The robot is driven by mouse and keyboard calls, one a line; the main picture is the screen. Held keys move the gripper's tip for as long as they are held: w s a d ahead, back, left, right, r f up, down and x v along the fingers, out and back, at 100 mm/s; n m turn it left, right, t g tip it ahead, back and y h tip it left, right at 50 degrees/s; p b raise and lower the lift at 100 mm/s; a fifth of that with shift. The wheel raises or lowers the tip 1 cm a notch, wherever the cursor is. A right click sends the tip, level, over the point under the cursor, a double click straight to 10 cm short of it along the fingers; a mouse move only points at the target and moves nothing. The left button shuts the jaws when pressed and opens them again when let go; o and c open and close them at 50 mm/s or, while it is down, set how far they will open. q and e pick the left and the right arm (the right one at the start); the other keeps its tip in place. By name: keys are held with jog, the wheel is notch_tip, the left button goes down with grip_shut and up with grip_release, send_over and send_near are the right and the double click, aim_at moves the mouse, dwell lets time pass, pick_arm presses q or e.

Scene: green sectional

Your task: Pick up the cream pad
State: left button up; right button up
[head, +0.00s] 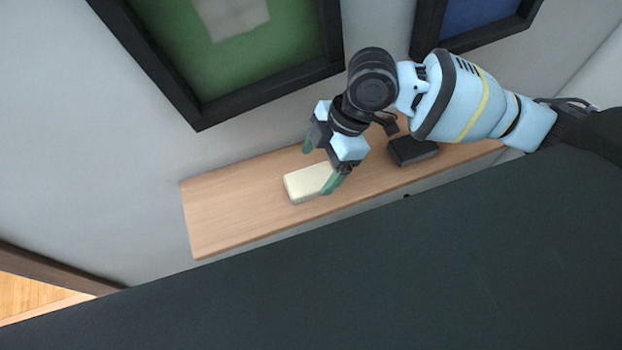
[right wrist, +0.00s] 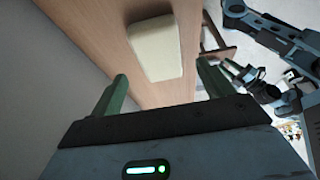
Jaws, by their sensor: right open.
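The cream pad (head: 305,184) is a pale rounded block lying on a narrow wooden shelf (head: 215,215). My right gripper (head: 317,168) is open, with its green fingers above and close to the pad; one finger overlaps the pad's right end in the head view. In the right wrist view the cream pad (right wrist: 156,48) lies ahead of the fingertips of the open right gripper (right wrist: 160,85), with nothing held between them. Whether a finger touches the pad cannot be told.
A black block (head: 413,150) lies on the shelf to the right of the pad. Framed pictures, one green (head: 240,50) and one blue (head: 475,14), hang on the wall behind. A large dark surface (head: 350,280) fills the front. The shelf's left end is clear.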

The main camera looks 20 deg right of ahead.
aim_at(311, 178)
jog(key=x, duration=0.3)
jog(key=shift+a+f, duration=0.15)
jog(key=shift+f, duration=0.2)
jog(key=shift+a+f, duration=0.2)
jog(key=shift+f, duration=0.25)
jog(key=shift+f, duration=0.1)
jog(key=c, duration=1.1)
jog(key=shift+o, duration=0.2)
